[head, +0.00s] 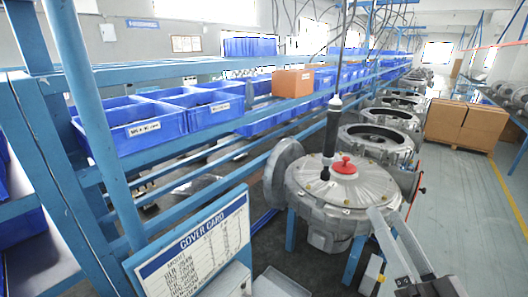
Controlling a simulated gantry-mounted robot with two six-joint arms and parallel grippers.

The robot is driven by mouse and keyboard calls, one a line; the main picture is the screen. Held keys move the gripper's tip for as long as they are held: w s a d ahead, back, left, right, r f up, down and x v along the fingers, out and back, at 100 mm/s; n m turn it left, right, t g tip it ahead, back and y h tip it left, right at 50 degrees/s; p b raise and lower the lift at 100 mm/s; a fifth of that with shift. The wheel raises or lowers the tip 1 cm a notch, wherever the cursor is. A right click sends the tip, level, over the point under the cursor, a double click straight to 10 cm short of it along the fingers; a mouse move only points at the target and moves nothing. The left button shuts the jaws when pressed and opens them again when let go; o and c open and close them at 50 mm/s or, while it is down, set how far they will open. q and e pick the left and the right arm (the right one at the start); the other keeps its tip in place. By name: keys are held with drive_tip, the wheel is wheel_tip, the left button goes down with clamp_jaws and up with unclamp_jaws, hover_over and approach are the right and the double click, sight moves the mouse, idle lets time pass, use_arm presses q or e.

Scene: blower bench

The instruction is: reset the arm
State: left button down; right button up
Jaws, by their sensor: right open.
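My right gripper (386,215) comes in from the bottom right corner of the head view. Its two pale grey fingers stand apart with nothing seen between them. The fingertips are in front of the right side of a round grey metal blower (318,190); I cannot tell whether they touch it. My left gripper and left arm are not in view.
A black hanging tool (331,130) reaches down to the blower's top, beside a red knob (344,165). More open blower housings (376,138) line up behind. Blue racks with blue bins (140,125) and a COVER CARD board (195,255) stand left. Cartons (462,122) sit right; floor there is clear.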

drive_tip(key=s+a+r+n+t+p, duration=0.25)
drive_tip(key=s+r, duration=0.35)
drive_tip(key=r, duration=0.6)
drive_tip(key=s+a+r+n+t+p, duration=0.1)
drive_tip(key=s+a+r+n+t, duration=0.3)
drive_tip(key=r, duration=0.8)
wheel_tip(320, 180, up, 15)
drive_tip(key=d+g+p, duration=0.2)
drive_tip(key=d+p, duration=0.1)
drive_tip(key=p, duration=1.2)
wheel_tip(320, 180, down, 41)
drive_tip(key=b, duration=3.9)
drive_tip(key=shift+s+a+r+m+b, duration=0.2)
drive_tip(key=shift+s+a+m+b, duration=0.1)
drive_tip(key=shift+m+b, duration=0.15)
drive_tip(key=shift+d+t+h, duration=0.1)
drive_tip(key=shift+t+h, duration=0.15)
drive_tip(key=shift+h, duration=0.05)
